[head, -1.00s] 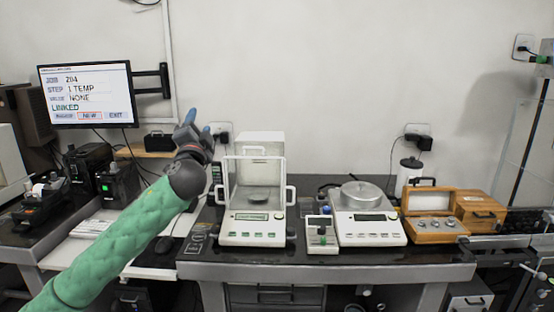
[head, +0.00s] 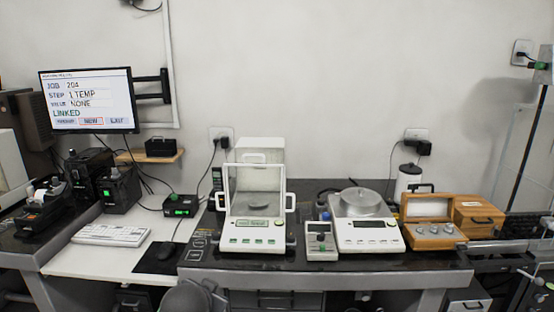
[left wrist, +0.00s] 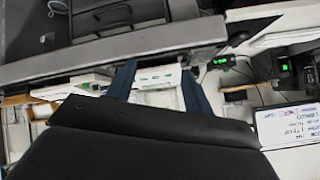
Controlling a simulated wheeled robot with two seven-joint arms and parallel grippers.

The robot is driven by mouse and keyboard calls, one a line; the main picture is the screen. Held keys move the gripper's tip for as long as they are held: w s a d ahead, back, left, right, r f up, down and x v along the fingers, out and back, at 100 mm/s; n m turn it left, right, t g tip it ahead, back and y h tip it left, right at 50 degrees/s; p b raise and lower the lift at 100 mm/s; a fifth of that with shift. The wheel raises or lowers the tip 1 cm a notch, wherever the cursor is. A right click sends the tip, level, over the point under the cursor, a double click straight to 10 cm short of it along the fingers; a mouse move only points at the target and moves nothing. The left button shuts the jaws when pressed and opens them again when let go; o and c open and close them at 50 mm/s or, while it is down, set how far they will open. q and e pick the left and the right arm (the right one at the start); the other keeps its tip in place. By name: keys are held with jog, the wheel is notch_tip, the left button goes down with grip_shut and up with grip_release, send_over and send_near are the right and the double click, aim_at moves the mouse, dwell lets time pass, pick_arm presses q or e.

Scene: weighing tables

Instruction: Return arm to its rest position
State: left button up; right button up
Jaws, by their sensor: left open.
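My left gripper shows only in the left wrist view (left wrist: 160,85), its two blue fingers spread apart with nothing between them. The weighing table lies beyond the fingers there, seen at a tilt. In the head view, a rounded dark part of my own left arm shows at the bottom edge, in front of the table (head: 330,279). The gripper itself is out of the head view. My right gripper is in neither view.
On the table stand an analytical balance (head: 255,236), a small handheld-like device (head: 321,243), a top-loading balance (head: 368,237) and a wooden weight box (head: 434,239). The air above the tables is clear.

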pick_arm(q)
jog(key=s+f+n+g+p, duration=0.1)
jog(key=s+f+g, duration=0.1)
jog(key=s+f, duration=0.5)
jog(key=s+d+f+n+g+h+p, duration=0.1)
jog(key=s+f+g, duration=0.2)
jog(key=s+f, duration=0.5)
jog(key=s+d+f+g+p, duration=0.1)
jog(key=s+f, duration=0.7)
jog(key=s, duration=0.9)
jog(key=shift+s+d+n+g, duration=0.25)
jog(key=shift+s+n+g, duration=0.15)
jog(key=shift+g, duration=0.4)
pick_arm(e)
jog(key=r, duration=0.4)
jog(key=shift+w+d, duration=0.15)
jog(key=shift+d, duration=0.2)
